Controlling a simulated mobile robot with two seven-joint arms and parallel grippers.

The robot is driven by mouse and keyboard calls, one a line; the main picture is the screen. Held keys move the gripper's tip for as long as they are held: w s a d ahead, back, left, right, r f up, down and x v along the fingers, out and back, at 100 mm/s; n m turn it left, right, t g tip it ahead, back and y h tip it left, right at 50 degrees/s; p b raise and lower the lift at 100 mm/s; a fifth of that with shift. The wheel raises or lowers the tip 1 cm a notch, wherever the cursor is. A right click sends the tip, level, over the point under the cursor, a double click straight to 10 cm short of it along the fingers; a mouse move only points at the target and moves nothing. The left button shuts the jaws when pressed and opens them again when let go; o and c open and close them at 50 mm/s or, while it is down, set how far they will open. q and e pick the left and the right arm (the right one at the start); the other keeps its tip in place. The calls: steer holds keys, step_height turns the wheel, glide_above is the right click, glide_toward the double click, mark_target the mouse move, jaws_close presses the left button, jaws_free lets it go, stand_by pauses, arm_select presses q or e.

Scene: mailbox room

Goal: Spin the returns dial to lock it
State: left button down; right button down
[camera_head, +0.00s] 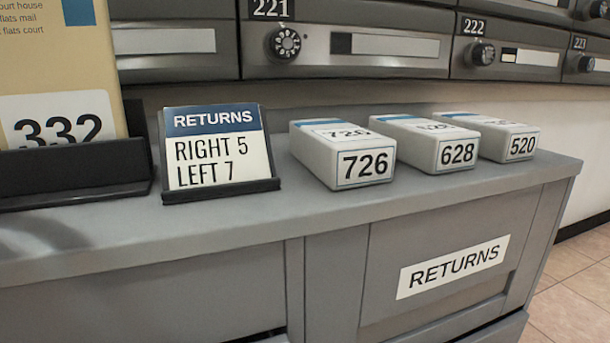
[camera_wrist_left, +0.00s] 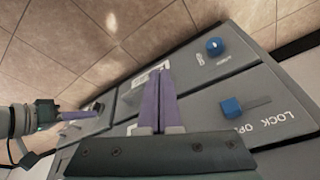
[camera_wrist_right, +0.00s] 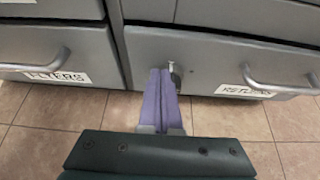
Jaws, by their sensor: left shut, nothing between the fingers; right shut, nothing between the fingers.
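The returns drawer (camera_wrist_right: 215,60) shows in the right wrist view, with its label and bar handle at right. A small grey round fitting (camera_wrist_right: 176,75) with a pale metal piece on top sits on its front, partly hidden by my fingers; I cannot tell its dial marks. My right gripper (camera_wrist_right: 160,72) is shut and empty, its tips right beside this fitting; contact is unclear. My left gripper (camera_wrist_left: 165,72) is shut and empty over a grey cabinet front. The returns card (camera_head: 215,147) in the head view reads "RIGHT 5, LEFT 7".
Dialled mailboxes hang above. The left wrist view shows a blue slider (camera_wrist_left: 231,107) marked LOCK and OPEN, and a blue knob (camera_wrist_left: 214,46). Tiled floor is clear.

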stand_by(0.4)
steer(key=shift+d+f, duration=0.15)
steer(key=shift+f, duration=0.15)
steer(key=shift+w+d+r, duration=0.1)
steer(key=shift+d+r, duration=0.05)
steer(key=shift+d, duration=0.05)
stand_by(0.3)
steer(key=shift+w+d, duration=0.3)
steer(key=shift+d, duration=0.45)
steer(key=shift+d, duration=0.25)
